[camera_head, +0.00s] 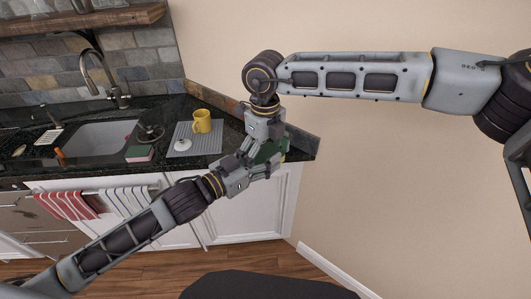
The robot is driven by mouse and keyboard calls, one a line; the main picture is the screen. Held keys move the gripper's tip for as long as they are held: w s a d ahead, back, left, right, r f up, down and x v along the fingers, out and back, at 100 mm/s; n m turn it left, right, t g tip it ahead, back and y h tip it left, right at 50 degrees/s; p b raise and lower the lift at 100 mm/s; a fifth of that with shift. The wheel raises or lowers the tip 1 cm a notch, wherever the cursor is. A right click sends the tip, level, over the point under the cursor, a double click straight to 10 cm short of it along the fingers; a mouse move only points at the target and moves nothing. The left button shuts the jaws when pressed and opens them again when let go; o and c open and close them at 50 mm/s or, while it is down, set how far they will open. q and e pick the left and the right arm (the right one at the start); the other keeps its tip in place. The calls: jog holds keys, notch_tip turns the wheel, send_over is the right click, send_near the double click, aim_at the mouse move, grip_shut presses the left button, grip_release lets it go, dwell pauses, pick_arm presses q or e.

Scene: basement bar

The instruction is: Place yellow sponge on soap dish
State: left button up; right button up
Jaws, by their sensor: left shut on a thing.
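My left gripper (262,165) reaches in from the lower left and is shut at the counter's right front corner. A dark green thing (272,151) shows at its fingers, mostly hidden behind both grippers; I cannot tell if it is part of the yellow sponge. No yellow sponge face shows. My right gripper (245,153) points down just above and against the left one in the picture, and its fingers overlap it, so its opening is unclear. A dark round dish-like thing (150,133) lies beside the sink; I cannot tell if it is the soap dish.
A yellow mug (202,121) and a small white lidded thing (182,145) stand on a grey mat (208,145). A green and pink block (140,153) lies near the sink (95,138). Striped towels (70,204) hang below the black counter.

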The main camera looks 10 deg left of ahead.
jog(key=c, duration=0.6)
pick_arm(q)
jog(key=o, duration=0.7)
pick_arm(e)
jog(key=shift+c, duration=0.2)
pick_arm(q)
jog(key=shift+o, duration=0.2)
jog(key=shift+f, duration=0.1)
